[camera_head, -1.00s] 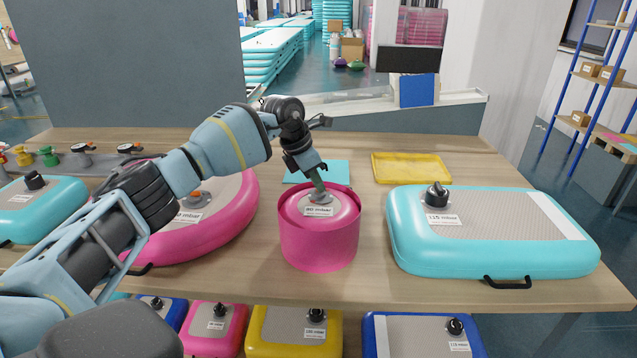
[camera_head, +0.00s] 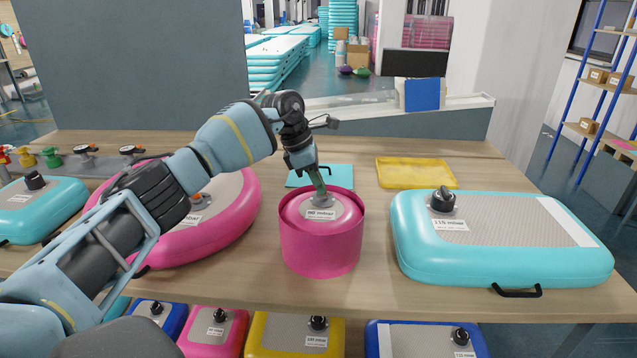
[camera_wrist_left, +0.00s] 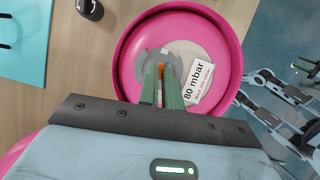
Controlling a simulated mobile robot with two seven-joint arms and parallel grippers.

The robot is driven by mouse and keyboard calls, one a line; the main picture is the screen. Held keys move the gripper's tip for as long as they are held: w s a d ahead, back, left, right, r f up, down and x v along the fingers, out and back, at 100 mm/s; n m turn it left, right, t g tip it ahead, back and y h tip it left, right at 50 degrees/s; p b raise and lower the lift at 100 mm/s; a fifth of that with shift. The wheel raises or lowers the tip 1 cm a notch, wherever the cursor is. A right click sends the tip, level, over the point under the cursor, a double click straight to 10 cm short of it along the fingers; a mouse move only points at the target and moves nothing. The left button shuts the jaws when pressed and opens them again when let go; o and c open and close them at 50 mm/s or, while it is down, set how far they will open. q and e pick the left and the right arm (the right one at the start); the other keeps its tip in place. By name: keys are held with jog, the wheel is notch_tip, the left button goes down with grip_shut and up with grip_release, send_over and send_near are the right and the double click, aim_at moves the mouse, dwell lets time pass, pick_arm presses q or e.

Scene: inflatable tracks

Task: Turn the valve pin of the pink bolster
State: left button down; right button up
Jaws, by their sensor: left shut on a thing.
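The pink bolster (camera_head: 320,245) is an upright round cylinder on the wooden table, with a grey top disc and a white label; it also shows in the left wrist view (camera_wrist_left: 233,60), where the label reads 80 mbar. My left gripper (camera_head: 322,195) reaches down onto the middle of its top. In the left wrist view my left gripper (camera_wrist_left: 161,85) has its green fingers close together on the valve pin (camera_wrist_left: 161,70), of which a small orange part shows between the fingertips. The rest of the pin is hidden.
A turquoise inflatable (camera_head: 500,238) with a black valve lies to the right. A large pink round inflatable (camera_head: 235,215) lies left, behind my arm. A yellow tray (camera_head: 416,173) and a turquoise sheet (camera_head: 335,176) lie behind. Several small inflatables are below the front edge.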

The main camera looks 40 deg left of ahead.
jog(key=shift+s, duration=0.15)
pick_arm(q)
jog(key=c, duration=1.6)
grip_release()
pick_arm(e)
jog(key=shift+s+f, duration=0.1)
jog(key=shift+s, duration=0.1)
pick_arm(q)
jog(key=shift+v, duration=3.9)
pick_arm(e)
jog(key=shift+w, duration=0.3)
jog(key=shift+s+f, duration=0.1)
jog(key=shift+s, duration=0.2)
